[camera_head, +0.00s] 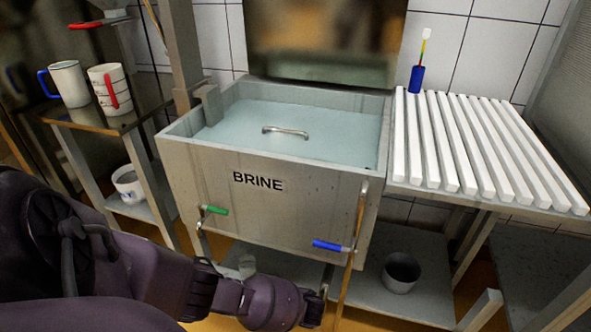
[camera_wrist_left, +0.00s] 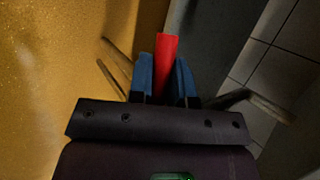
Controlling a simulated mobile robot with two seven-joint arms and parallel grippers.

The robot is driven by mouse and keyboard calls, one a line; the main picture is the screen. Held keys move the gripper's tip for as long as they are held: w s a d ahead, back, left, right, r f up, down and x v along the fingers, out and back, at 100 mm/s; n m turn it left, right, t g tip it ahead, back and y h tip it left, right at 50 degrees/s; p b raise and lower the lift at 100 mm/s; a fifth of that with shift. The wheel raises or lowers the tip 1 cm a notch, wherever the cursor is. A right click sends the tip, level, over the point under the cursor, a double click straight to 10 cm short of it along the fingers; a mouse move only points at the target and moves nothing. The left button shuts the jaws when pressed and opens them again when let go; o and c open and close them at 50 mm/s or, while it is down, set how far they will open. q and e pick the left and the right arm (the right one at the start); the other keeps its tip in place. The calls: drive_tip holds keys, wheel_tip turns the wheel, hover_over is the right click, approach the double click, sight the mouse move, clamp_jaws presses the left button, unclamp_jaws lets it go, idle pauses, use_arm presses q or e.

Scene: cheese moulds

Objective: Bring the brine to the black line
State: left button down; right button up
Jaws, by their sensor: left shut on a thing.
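The steel tank (camera_head: 300,215) labelled BRINE holds pale blue-green brine (camera_head: 335,120), its surface below the rim. A metal handle (camera_head: 286,131) shows at the surface. I cannot make out a black line. On the tank's front are a green lever (camera_head: 216,210) at left and a blue lever (camera_head: 328,245) at right. In the left wrist view my left gripper (camera_wrist_left: 165,75) has its blue fingers shut on a red handle (camera_wrist_left: 167,48). In the head view my left arm reaches low in front of the tank; the fingers and red handle are hidden there. My right gripper is out of view.
Two mugs (camera_head: 70,83) (camera_head: 110,88) stand on the left table. A dark pot (camera_head: 401,272) and a white pot (camera_head: 128,184) sit on lower shelves.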

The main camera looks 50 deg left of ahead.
use_arm(q)
drive_tip(key=shift+r+g+y, duration=0.3)
drive_tip(key=shift+r+y, duration=0.2)
drive_tip(key=shift+y, duration=0.3)
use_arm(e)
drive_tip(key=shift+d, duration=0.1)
use_arm(q)
drive_tip(key=shift+s+a, duration=0.1)
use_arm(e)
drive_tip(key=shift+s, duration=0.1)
use_arm(q)
drive_tip(key=c, duration=1.1)
unclamp_jaws()
drive_tip(key=shift+o, duration=0.2)
drive_tip(key=shift+r, duration=0.1)
drive_tip(key=shift+d+r+p, duration=0.25)
drive_tip(key=shift+p, duration=0.15)
drive_tip(key=p+v, duration=0.4)
drive_tip(key=v, duration=0.6)
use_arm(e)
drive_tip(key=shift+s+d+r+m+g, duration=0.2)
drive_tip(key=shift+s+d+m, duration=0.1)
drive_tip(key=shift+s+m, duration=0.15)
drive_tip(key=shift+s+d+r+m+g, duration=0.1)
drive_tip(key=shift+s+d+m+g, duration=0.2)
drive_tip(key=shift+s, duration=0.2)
